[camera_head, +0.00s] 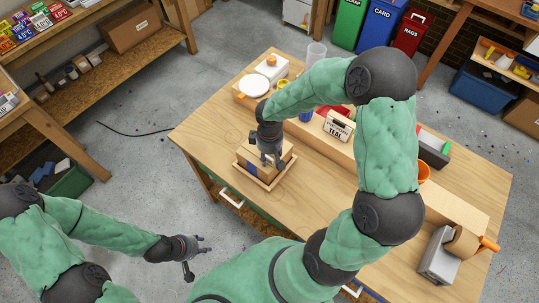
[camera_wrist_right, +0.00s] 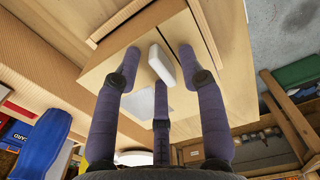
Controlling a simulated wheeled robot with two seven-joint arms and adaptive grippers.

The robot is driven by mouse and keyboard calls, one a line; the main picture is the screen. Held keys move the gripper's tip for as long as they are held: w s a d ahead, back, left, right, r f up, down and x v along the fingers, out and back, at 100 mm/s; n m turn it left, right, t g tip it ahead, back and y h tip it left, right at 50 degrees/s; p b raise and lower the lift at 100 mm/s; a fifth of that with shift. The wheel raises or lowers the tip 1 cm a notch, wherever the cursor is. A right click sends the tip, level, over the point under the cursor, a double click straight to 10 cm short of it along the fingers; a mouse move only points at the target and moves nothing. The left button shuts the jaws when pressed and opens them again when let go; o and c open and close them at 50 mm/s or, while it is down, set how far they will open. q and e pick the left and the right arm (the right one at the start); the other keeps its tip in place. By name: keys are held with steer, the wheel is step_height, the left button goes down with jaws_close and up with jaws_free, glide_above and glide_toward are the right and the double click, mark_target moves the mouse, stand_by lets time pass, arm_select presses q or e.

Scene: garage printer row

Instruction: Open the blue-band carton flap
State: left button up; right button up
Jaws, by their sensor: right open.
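A small cardboard carton (camera_head: 259,167) sits in a shallow wooden tray (camera_head: 251,177) on the workbench. In the right wrist view the carton top (camera_wrist_right: 104,72) shows a seam and a white tab (camera_wrist_right: 161,65). My right gripper (camera_head: 270,160) is just above the carton, pointing down and open. In the right wrist view its fingers (camera_wrist_right: 158,62) are spread around the tab; I cannot tell whether they touch it. The gripper hides much of the carton in the head view. My left gripper (camera_head: 205,245) is open and empty, off the bench at the lower left.
A white round lid (camera_head: 254,86) stands at the back left. A tape dispenser (camera_head: 447,255) is at the front right. The bench is clear left of the tray.

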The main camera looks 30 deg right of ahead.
jaws_close()
steer(key=shift+r, duration=0.1)
